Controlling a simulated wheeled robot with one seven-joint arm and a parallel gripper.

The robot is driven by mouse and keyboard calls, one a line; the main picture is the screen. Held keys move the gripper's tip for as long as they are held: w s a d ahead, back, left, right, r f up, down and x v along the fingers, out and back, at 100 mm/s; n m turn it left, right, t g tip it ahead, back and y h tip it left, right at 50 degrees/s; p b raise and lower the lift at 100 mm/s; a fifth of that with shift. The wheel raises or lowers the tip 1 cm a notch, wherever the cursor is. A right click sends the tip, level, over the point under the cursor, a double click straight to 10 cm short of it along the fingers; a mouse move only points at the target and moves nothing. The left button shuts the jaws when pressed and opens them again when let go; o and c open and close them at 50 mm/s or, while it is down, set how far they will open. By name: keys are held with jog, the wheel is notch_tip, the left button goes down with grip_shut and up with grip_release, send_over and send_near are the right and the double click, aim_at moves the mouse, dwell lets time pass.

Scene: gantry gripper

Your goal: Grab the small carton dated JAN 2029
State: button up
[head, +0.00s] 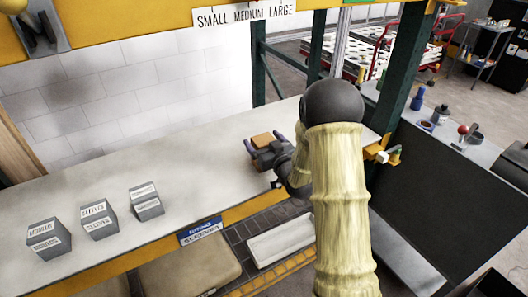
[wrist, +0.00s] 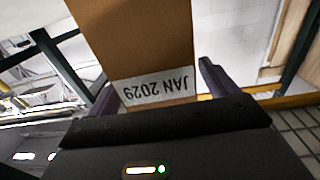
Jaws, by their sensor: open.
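A small brown carton (head: 262,139) sits on the light grey counter, at the far side of my gripper in the head view. In the wrist view the carton (wrist: 135,40) fills the upper middle, and its white label reads JAN 2029 upside down. My gripper (head: 263,144) is open, with its purple fingers towards the two sides of the carton. In the wrist view my gripper (wrist: 160,88) shows one finger at each side of the carton's near end. A gap shows at the right finger; contact at the left one cannot be told.
Three grey labelled boxes, the nearest to my gripper being this one (head: 147,202), stand on the counter (head: 190,185) at left. A sign (head: 245,14) reading SMALL MEDIUM LARGE hangs above. A green post (head: 402,70) stands to the right. The counter between boxes and carton is clear.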

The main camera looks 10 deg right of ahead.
jog(key=shift+s+a, duration=0.1)
jog(key=c, duration=1.3)
jog(key=shift+o, duration=0.2)
jog(key=shift+r, duration=0.1)
jog(key=r, duration=0.9)
jog(key=shift+w+r+b, duration=0.3)
jog(key=shift+r, duration=0.05)
jog(key=shift+s+d+r, duration=0.1)
jog(key=shift+d, duration=0.15)
jog(key=shift+a, duration=0.3)
jog(key=shift+s, duration=0.1)
jog(key=shift+d, duration=0.1)
